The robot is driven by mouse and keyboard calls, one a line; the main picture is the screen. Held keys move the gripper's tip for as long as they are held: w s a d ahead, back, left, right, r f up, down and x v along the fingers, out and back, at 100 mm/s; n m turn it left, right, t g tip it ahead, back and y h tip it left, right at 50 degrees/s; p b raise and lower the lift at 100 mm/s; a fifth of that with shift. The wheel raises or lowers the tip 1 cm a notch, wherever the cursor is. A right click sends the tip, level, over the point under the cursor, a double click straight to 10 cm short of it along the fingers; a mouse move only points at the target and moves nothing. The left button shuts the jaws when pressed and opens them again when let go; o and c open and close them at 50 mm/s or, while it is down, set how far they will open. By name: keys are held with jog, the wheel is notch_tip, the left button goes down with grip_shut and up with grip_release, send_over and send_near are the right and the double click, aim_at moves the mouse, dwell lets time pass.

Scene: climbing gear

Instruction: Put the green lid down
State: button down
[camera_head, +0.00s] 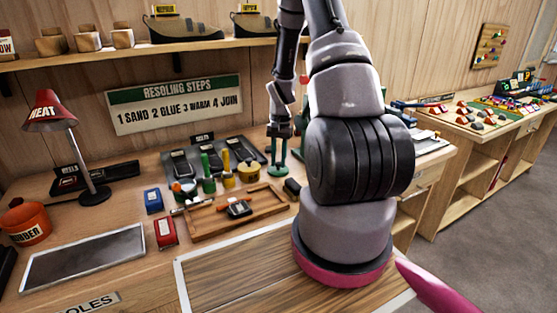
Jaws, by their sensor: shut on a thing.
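My gripper (277,160) points down over the back of the workbench, to the right of the small pots. It is shut on a small green piece, the green lid (277,171), low over the bench top. The lid is tiny in this view and partly covered by the fingers. I cannot tell whether it touches the bench. A yellow pot (248,173) stands just left of the gripper, and a green container (208,184) stands farther left.
A wooden tray (205,233) with a dark-and-silver item lies in front of the pots. A dark object (292,188) lies close to the gripper's front right. Blue (153,201) and red (165,233) boxes stand left of the tray. The wooden board (225,279) in front is clear.

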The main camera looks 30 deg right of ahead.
jog(key=c, duration=0.7)
grip_release()
jog(key=shift+f, duration=0.1)
notch_tip(320, 180, up, 12)
jog(key=w+d, duration=0.1)
jog(key=s+a+r+n+t, duration=0.1)
jog(key=s+a+r+t, duration=0.2)
jog(key=r, duration=0.6)
jog(key=s+a+r+n+t, duration=0.1)
jog(key=s+a+r, duration=0.25)
jog(key=r, duration=0.55)
jog(key=s+a+r+t, duration=0.1)
jog(key=s+a+r, duration=0.1)
jog(key=s+r, duration=0.1)
jog(key=s+a+r+n+t, duration=0.1)
jog(key=s+a+r+t, duration=0.1)
jog(key=s, duration=0.4)
jog(key=s+a+r+n+t, duration=0.1)
jog(key=s+a+r, duration=0.3)
jog(key=s, duration=0.1)
jog(key=shift+s+r+t+y, duration=0.15)
jog(key=shift+r+t+y, duration=0.15)
jog(key=shift+r+y, duration=0.1)
